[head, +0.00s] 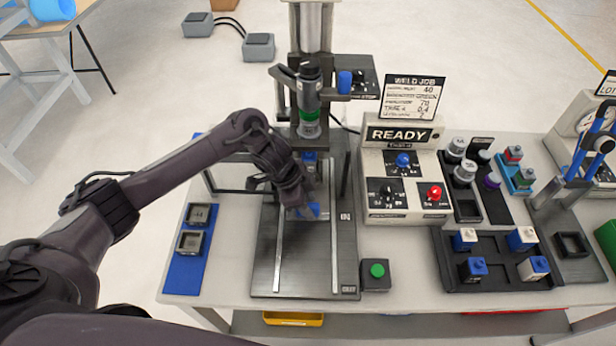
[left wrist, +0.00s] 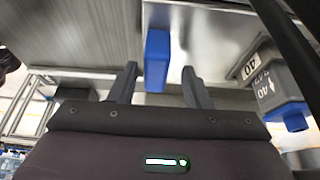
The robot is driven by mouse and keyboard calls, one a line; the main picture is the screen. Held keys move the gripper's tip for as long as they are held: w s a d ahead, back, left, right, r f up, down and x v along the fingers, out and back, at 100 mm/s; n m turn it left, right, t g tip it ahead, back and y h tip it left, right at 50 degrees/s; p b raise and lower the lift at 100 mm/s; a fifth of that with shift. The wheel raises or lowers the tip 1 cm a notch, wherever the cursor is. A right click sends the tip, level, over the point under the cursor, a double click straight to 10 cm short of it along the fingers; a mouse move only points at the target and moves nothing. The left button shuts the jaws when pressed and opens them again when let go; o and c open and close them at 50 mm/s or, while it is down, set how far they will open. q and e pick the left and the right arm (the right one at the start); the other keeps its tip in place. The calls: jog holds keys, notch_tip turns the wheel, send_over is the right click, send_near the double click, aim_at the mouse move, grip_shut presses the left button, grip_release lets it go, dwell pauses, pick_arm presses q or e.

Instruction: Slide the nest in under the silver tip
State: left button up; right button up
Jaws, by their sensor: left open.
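The silver tip (head: 309,129) hangs below a green band on the press head. My left gripper (head: 303,205) is low over the slide bed in front of the press. A blue grip (head: 313,210) shows at its fingers. In the left wrist view the blue block (left wrist: 157,62) stands on a silver plate (left wrist: 214,30), between the two open, apart fingers of the gripper (left wrist: 160,88). I take the plate for part of the nest; my gripper and forearm hide most of it in the head view. My right gripper is not seen.
Two rails (head: 335,240) run along the dark bed (head: 300,282). A green button box (head: 376,272) stands at its front right. The control box (head: 400,180) reads READY. A dark tray (head: 498,275) holds blue-and-white parts. A blue mat (head: 184,274) lies left.

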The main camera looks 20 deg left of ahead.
pick_arm(q)
notch_tip(320, 180, up, 8)
jog(key=shift+w+f+b, duration=0.1)
jog(key=shift+w+b, duration=0.05)
jog(key=shift+b, duration=0.35)
notch_tip(320, 180, up, 11)
jog(key=p, duration=0.2)
